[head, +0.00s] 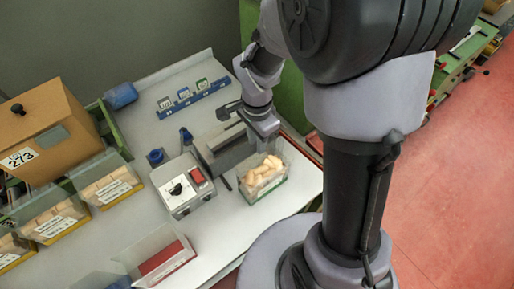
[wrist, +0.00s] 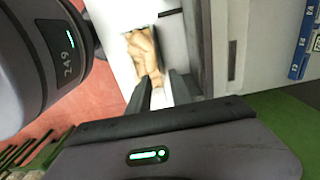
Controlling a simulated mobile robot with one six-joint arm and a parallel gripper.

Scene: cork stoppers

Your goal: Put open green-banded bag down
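The green-banded bag (head: 279,183) is clear, open at the top and full of tan corks. In the head view it is upright at the right end of the pale bench, in front of my gripper (head: 266,137). I cannot tell whether its base touches the bench. In the wrist view the bag's corks (wrist: 142,48) show beyond and between the two dark fingers of my gripper (wrist: 162,92). The fingers stand a little apart with the bag's pale upper part between them. The exact contact is partly hidden.
A grey control box (head: 183,186) with a red switch stands left of the bag, beside a grey machine (head: 222,141). An open bin with a red panel (head: 160,258) is at the front. Other cork bags (head: 107,187) line the left. Bare bench (head: 225,232) lies in front of the bag.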

